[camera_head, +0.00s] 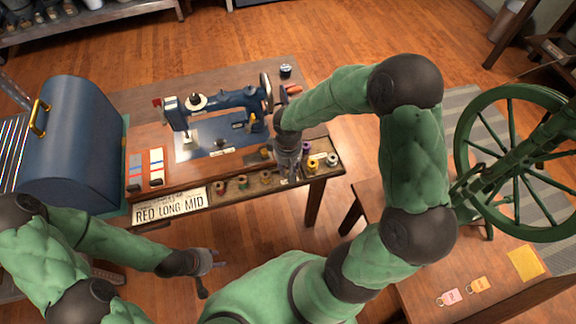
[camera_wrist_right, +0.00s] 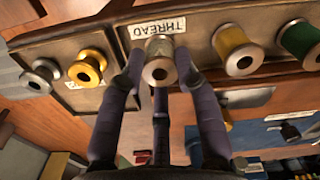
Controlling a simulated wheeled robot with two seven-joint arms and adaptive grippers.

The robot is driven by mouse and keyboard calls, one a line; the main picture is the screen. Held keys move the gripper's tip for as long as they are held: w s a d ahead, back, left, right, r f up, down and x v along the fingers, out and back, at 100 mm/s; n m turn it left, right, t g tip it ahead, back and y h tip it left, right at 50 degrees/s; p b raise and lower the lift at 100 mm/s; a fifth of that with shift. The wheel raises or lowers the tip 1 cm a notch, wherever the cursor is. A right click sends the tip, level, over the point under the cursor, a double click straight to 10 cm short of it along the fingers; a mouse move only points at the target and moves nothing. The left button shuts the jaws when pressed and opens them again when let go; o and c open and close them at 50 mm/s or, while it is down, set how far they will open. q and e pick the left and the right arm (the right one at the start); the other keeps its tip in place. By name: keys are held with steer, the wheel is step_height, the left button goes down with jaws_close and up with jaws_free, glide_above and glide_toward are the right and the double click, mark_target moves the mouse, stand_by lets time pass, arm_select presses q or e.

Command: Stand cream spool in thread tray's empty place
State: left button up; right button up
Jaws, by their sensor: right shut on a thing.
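The cream spool (camera_wrist_right: 160,62) is between the fingers of my right gripper (camera_wrist_right: 158,85), seen end-on in the right wrist view. My right gripper (camera_head: 288,172) is shut on it, low at the right part of the thread tray (camera_head: 252,189). The spool is by the THREAD label (camera_wrist_right: 166,27); whether it touches the tray floor I cannot tell. In the tray, a yellow spool (camera_wrist_right: 238,50) and a green spool (camera_wrist_right: 301,42) stand beside it. The gripper hides the spool in the head view. My left gripper (camera_head: 212,262) is open and empty, low in front of the table.
A gold spool (camera_head: 313,165) and a silver-white spool (camera_head: 332,159) stand right of my right gripper. The blue sewing machine (camera_head: 225,118) is behind the tray. A spinning wheel (camera_head: 510,145) stands at the right.

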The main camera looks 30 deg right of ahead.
steer(key=o, duration=0.8)
steer(key=shift+f, duration=0.1)
steer(key=shift+r+p, duration=0.3)
steer(key=shift+r, duration=0.1)
step_height(320, 180, up, 12)
steer(key=p, duration=0.4)
steer(key=shift+f, duration=0.2)
